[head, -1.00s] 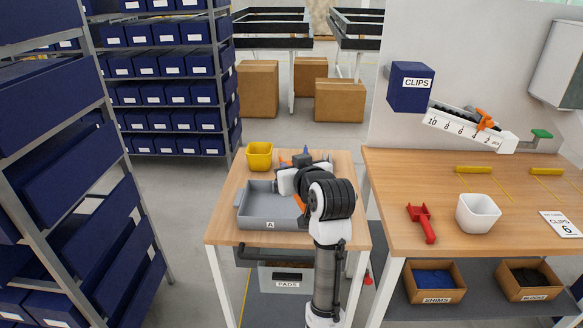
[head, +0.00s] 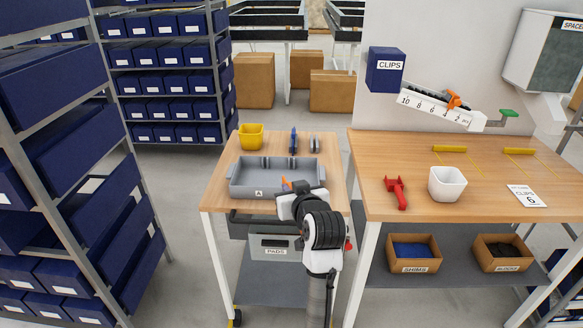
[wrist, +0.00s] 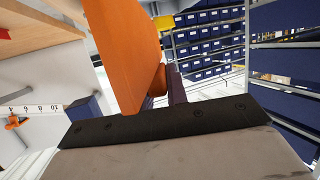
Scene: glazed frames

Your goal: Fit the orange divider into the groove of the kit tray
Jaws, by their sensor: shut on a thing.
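The grey kit tray (head: 249,193), marked A, lies on the wooden top of the small cart. Its inside looks empty, with dark upright ribs or slots at its back wall. My gripper (head: 290,187) is at the tray's front right corner, mostly hidden behind my own wrist. It is shut on the orange divider (head: 284,184), of which only a small orange tip shows in the head view. In the wrist view the divider (wrist: 128,50) is a large orange plate standing up from the jaws (wrist: 160,98). I cannot tell the gripper's height above the tray.
A yellow cup (head: 250,136), a blue part (head: 293,141) and a grey part (head: 314,145) stand behind the tray. Shelving (head: 60,150) stands at left.

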